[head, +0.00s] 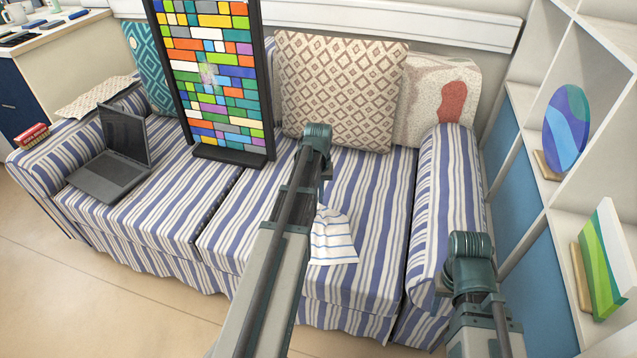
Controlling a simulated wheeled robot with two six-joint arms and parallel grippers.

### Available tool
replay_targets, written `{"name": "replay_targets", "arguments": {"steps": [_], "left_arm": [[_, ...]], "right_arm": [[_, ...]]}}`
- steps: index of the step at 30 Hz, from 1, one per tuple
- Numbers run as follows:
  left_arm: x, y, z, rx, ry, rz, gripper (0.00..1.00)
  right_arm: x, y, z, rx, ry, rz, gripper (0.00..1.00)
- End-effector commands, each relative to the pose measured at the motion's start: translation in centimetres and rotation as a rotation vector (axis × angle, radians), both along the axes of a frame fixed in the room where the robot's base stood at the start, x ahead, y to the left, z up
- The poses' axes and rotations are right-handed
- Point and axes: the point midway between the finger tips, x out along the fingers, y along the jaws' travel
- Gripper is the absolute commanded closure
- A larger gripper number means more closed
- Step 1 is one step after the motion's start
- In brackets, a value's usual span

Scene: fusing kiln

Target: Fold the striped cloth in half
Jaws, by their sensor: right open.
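A small white cloth with thin blue stripes (336,243) is on the striped sofa seat, right of the arm link that crosses the middle of the head view. Its upper end narrows to a bunched peak beside that link, and its lower edge is spread out. The link covers its left side. My left arm reaches up over the seat and bends above the cloth; its gripper is hidden behind the link, so I cannot tell whether it touches the cloth. My right arm shows at the lower right, in front of the sofa's right armrest; its gripper does not show.
The striped sofa (374,200) holds an open laptop (108,172), a framed colourful glass panel (212,75), and cushions including a diamond-patterned one (340,90). A white shelf (520,100) with a round glass disc (566,128) and a green panel (608,260) stands on the right.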

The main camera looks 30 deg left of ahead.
Motion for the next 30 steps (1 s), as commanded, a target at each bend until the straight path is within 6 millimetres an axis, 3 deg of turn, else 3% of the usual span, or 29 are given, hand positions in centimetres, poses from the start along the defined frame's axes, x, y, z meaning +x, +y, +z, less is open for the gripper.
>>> {"name": "replay_targets", "arguments": {"steps": [1,4,15,21,30], "left_arm": [[-1.6,-0.9,-0.4,0.0,0.0,-0.001,1.0],[-3.7,-2.0,-1.1,0.0,0.0,-0.002,1.0],[-8.8,-4.9,-7.1,0.0,0.0,-0.001,1.0],[-10.2,-5.8,-8.8,0.0,0.0,-0.001,1.0],[-10.7,-6.1,-9.3,0.0,0.0,-0.001,1.0]], "right_arm": [[0.0,0.0,-0.5,0.0,0.0,0.0,0.5],[0.0,0.0,-1.1,-0.001,0.0,0.0,0.5],[0.1,-0.1,-7.1,-0.003,-0.002,0.007,0.5],[0.1,0.0,-8.8,0.001,-0.003,0.012,0.5],[0.1,0.0,-9.3,0.002,-0.002,0.014,0.5]]}}
